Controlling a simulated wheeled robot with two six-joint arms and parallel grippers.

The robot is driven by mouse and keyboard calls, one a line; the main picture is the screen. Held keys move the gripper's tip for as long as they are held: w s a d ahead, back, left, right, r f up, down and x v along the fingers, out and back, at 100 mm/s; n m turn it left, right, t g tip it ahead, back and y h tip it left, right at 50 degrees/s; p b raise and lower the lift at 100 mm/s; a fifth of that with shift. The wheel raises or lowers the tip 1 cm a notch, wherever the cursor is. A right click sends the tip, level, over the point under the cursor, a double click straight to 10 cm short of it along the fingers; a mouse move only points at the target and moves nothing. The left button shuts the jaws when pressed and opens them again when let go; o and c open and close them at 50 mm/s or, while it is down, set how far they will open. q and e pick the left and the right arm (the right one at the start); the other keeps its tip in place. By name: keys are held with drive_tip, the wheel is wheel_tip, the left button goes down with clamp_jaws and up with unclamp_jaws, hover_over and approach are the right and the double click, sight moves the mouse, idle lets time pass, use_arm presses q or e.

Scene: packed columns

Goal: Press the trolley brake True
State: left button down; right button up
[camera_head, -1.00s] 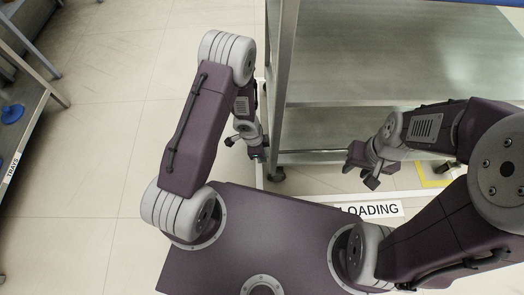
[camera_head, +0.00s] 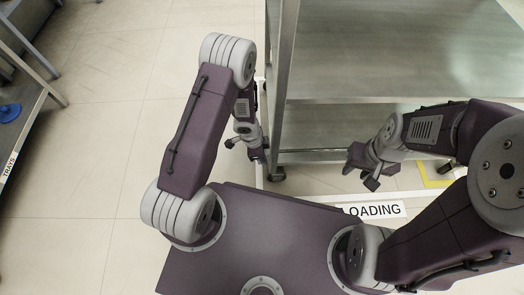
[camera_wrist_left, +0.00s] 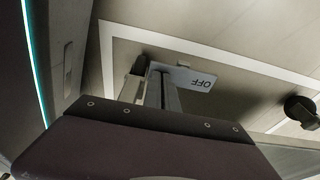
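The metal trolley (camera_head: 400,103) stands ahead of me, its near left post and lower shelf in the head view. A dark caster (camera_head: 276,173) sits at its near left foot. In the left wrist view, a pale plate marked OFF (camera_wrist_left: 193,78) lies just beyond my left gripper (camera_wrist_left: 153,85); I take it for the brake pedal. Contact between them cannot be judged. My left gripper is low beside the trolley's left post in the head view (camera_head: 249,152); its finger gap is unclear. My right gripper (camera_head: 361,173) is open and empty in front of the lower shelf.
A rack with a TRAYS label (camera_head: 9,166) and a blue item (camera_head: 10,112) stands at the far left. A LOADING sign (camera_head: 372,209) and yellow marking (camera_head: 436,174) are on the floor at right. Another caster (camera_wrist_left: 300,108) shows in the wrist view. Floor left of the trolley is clear.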

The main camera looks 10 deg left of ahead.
use_arm(q)
drive_tip(key=shift+f, duration=0.3)
wheel_tip(320, 180, up, 8)
drive_tip(key=p, duration=0.8)
idle(0.4)
